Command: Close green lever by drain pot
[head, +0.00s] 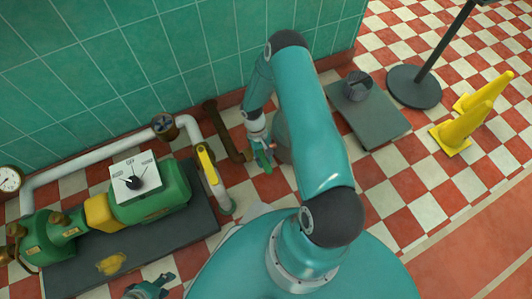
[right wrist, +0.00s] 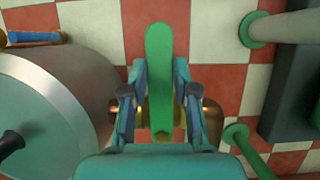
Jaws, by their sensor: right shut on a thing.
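The green lever (right wrist: 159,42) stands upright in the right wrist view, its far end extending past the fingertips. My right gripper (right wrist: 160,85) is shut on it, with one finger on each side. A copper-coloured valve part (right wrist: 213,120) shows beside the fingers. The large grey metal pot (right wrist: 62,85) is just left of the gripper. In the head view the right gripper (head: 262,157) and the lever are small, beside the brown pipe, and my right arm hides most of the pot. My left gripper (head: 150,288) is low at the bottom edge, partly cut off; its opening is unclear.
A green pump (head: 150,200) with a switch box (head: 135,176) stands at left. A white pipe with a yellow-handled valve (head: 207,165) is left of the right gripper. Yellow cones (head: 455,135) stand on the checkered floor at right.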

